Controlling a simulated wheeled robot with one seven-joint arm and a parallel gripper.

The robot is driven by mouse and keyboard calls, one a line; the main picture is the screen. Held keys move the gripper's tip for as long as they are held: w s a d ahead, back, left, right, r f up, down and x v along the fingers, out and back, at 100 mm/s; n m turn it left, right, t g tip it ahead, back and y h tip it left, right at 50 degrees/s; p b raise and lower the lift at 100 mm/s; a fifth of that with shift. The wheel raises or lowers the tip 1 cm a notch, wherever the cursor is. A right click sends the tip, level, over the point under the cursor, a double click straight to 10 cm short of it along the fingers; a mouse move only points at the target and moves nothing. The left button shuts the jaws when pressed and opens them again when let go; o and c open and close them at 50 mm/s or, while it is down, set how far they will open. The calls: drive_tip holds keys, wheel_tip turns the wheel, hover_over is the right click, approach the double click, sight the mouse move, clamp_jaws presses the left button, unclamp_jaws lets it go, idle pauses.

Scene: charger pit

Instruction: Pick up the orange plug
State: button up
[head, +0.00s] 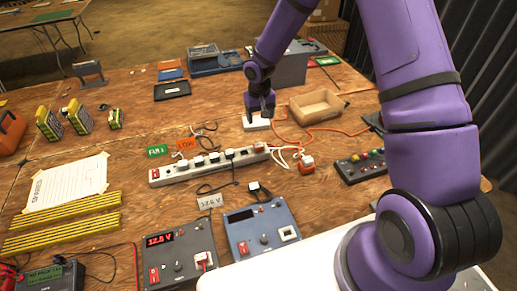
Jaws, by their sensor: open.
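My gripper (260,112) points down over a small white block (256,124) near the middle of the table. It is open; whether its fingertips touch the block I cannot tell. An orange cord (311,132) runs from beside the block, curves below a cardboard tray and goes off to the right. The orange plug itself I cannot make out clearly; my gripper may cover it. A small white and red-orange piece (307,161) lies nearer, right of the power strip, beside looped white cord.
A long white power strip (208,167) with several plugs lies in front of my gripper. Two meter boxes (180,248) (262,236) stand nearer. A button panel (358,166) is at right. Bare wood lies left of my gripper.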

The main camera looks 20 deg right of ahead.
wheel_tip(320, 180, down, 4)
hover_over(259, 145)
drive_tip(key=f, duration=0.5)
drive_tip(key=shift+w+a+f, duration=0.15)
drive_tip(key=shift+w+a, duration=0.1)
drive_tip(key=shift+w, duration=0.05)
drive_tip(key=shift+s+d+f, duration=0.1)
drive_tip(key=shift+f, duration=1.2)
drive_tip(key=shift+s+d+f, duration=0.1)
drive_tip(key=shift+f, duration=1.2)
drive_tip(key=shift+c, duration=0.5)
drive_tip(key=c, duration=0.9)
